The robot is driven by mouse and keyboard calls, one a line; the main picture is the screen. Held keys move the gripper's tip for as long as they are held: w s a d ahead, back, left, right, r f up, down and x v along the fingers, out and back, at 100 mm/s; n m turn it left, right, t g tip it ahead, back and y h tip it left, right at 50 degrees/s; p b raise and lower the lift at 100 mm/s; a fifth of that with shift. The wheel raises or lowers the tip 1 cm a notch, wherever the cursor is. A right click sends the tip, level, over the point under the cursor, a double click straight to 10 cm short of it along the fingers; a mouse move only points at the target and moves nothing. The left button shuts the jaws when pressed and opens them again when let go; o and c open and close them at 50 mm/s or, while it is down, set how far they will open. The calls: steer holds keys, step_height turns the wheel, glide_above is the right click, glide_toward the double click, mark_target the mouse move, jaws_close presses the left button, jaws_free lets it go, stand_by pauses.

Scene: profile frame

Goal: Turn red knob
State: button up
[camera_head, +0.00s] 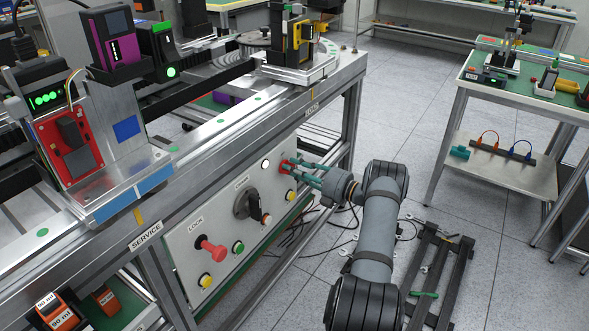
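A grey control panel (219,266) is on the front of the metal frame. A red knob (285,167) is at its right end, by my fingertips. A second red knob (213,249) with a round head sticks out further left, under a label that seems to read LOCK. My gripper (293,167) reaches the panel from the right, its green fingers apart and their tips at the right-hand red knob. The fingers partly hide this knob. I cannot tell whether they touch or grip it.
A black rotary switch (247,204) sits between the red knobs, with yellow buttons (206,281), a green button (238,247) and a white button (266,163) nearby. Cables (318,229) lie on the floor below. A side table (520,92) stands at right, with open floor between.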

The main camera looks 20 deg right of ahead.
steer(key=shift+o, duration=1.4)
steer(key=shift+s+d, duration=0.1)
steer(key=v, duration=1.1)
steer(key=shift+s, duration=0.4)
steer(key=shift+w, duration=0.1)
steer(key=x, duration=1.1)
steer(key=shift+w, duration=0.4)
steer(key=shift+s, duration=0.1)
